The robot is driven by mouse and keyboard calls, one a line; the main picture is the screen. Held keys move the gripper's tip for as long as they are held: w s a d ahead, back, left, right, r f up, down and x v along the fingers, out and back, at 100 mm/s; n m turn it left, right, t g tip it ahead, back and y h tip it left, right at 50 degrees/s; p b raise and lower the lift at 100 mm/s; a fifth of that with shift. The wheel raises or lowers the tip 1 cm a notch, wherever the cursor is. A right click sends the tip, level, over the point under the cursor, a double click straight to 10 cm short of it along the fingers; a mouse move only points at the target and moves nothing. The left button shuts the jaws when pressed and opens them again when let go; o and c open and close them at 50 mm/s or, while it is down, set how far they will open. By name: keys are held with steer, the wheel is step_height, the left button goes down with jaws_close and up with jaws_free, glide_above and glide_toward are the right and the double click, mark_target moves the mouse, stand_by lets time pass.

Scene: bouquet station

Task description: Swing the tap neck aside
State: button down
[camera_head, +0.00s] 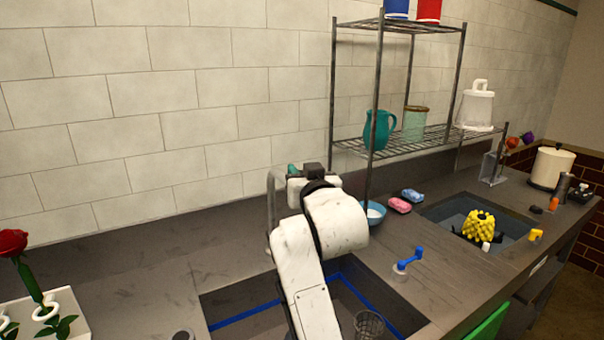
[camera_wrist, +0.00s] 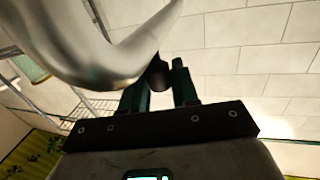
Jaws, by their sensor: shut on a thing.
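The silver tap neck (camera_head: 271,205) stands behind the left sink, and its curved top meets my gripper (camera_head: 293,171). In the wrist view the neck (camera_wrist: 95,60) is a large shiny curve crossing close at the upper left. My gripper's green fingers (camera_wrist: 160,88) are shut on the tap neck, with a dark rounded part showing between the fingertips. My white arm hides the tap's base and much of the sink in the head view.
The left sink has blue edging (camera_head: 245,316) and a clear glass (camera_head: 369,324). A blue bowl (camera_head: 373,213), pink sponge (camera_head: 399,205) and blue sponge (camera_head: 412,195) lie to the right. A wire rack (camera_head: 398,143) rises behind. The counter left of the tap is mostly bare.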

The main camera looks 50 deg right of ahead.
steer(key=shift+d, duration=0.1)
stand_by(0.3)
steer(key=w+d+n+t+y+p, duration=0.1)
steer(key=d+y+p, duration=0.3)
steer(key=d, duration=0.8)
steer(key=shift+n+t, duration=0.4)
steer(key=shift+n, duration=0.5)
steer(key=shift+d, duration=0.15)
steer(key=c, duration=1)
jaws_free()
steer(key=shift+w+d, duration=0.1)
steer(key=shift+d, duration=0.05)
steer(key=shift+c, duration=0.2)
steer(key=shift+o, duration=0.2)
